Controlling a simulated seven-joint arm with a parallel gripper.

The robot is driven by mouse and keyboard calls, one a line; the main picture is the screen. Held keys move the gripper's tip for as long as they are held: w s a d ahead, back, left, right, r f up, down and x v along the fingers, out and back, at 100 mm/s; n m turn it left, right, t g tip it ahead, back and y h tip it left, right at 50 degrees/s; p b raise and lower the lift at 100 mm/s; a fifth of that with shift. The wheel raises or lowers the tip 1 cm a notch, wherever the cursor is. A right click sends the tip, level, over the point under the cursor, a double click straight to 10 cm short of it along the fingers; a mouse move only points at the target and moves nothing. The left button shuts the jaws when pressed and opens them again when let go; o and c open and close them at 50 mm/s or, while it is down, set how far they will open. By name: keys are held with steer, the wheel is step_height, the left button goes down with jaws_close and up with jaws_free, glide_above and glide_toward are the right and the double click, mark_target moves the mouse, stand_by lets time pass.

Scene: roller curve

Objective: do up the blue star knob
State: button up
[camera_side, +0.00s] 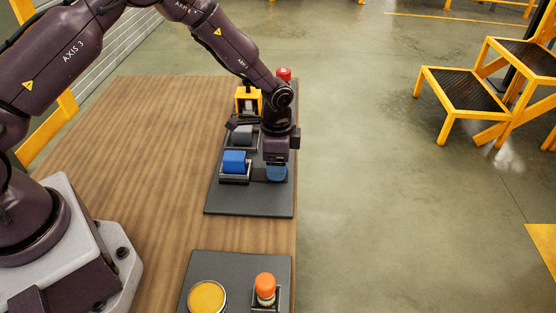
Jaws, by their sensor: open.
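The blue star knob (277,174) is on the dark grey panel near its right edge. My gripper (276,162) points down directly over the knob and covers its upper part. My gripper is open. The fingertips are small and partly hidden, so I cannot tell whether they touch the knob or stand around it.
The dark panel (247,201) lies on the wooden table (130,150). It also carries a blue block-shaped part (235,161), a grey part (241,136), a yellow part (248,98) and a red knob (284,74). A nearer panel holds a yellow disc (207,297) and an orange-capped part (265,286).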

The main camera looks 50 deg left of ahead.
step_height(320, 180, up, 12)
steer(key=shift+r, duration=0.25)
stand_by(0.4)
steer(key=s+a+r+n+t, duration=0.2)
steer(key=s+r+n, duration=0.2)
steer(key=s+r, duration=0.5)
steer(key=s+a+r+n+t, duration=0.2)
steer(key=s+r+n, duration=0.3)
steer(key=s+r, duration=0.5)
steer(key=s+t, duration=0.1)
steer(key=s, duration=0.6)
steer(key=shift+t, duration=0.3)
steer(key=shift+s, duration=0.1)
